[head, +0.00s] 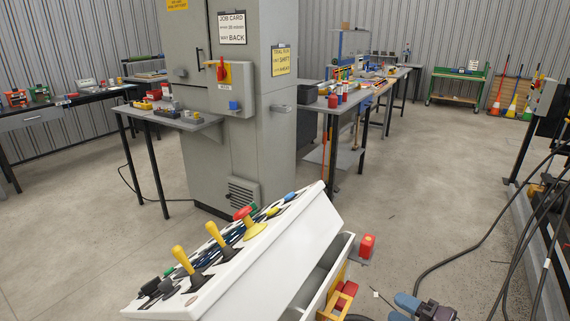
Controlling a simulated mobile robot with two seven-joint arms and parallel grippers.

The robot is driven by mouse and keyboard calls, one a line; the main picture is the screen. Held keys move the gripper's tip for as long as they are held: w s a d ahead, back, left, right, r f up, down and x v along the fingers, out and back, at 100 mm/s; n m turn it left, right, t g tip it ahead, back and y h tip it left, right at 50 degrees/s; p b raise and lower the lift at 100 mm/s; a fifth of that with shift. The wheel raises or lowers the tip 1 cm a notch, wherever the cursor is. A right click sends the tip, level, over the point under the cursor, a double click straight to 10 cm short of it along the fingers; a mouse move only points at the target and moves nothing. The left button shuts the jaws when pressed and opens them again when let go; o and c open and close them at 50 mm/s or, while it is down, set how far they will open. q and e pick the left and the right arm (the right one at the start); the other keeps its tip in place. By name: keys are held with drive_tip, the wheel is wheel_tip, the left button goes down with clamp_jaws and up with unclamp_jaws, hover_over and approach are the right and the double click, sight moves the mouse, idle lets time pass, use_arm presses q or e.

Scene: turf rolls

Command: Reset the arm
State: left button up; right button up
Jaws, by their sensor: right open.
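My right gripper (408,304) shows only in part at the bottom edge, right of the white control console. It is open, and I see nothing held in it. The console (318,232) has a sloped top with two yellow levers (183,260), a red mushroom knob on a yellow base (249,222), and blue and yellow buttons. The gripper is apart from these controls. A grey cabinet (285,140) behind it carries a red rotary switch (221,69) on a yellow plate and a blue part (234,105) below. My left gripper is not in view.
A red block (367,245) and a yellow and red item (340,300) are beside the console. Black cables (455,255) run along the right floor. Cluttered benches (180,122) stand left and behind. A green trolley (457,86) is at the back.

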drive_tip(key=s+f+m+g+h, duration=0.1)
drive_tip(key=s+f+m+h, duration=0.4)
drive_tip(key=s+m, duration=0.6)
drive_tip(key=s+f+m+h+p, duration=0.1)
drive_tip(key=s+f+m+h, duration=0.5)
drive_tip(key=s+m, duration=0.5)
drive_tip(key=shift+s+d+m+g+h+p, duration=0.25)
drive_tip(key=shift+s+m+g+h, duration=0.2)
drive_tip(key=shift+m, duration=0.25)
drive_tip(key=shift+a, duration=0.1)
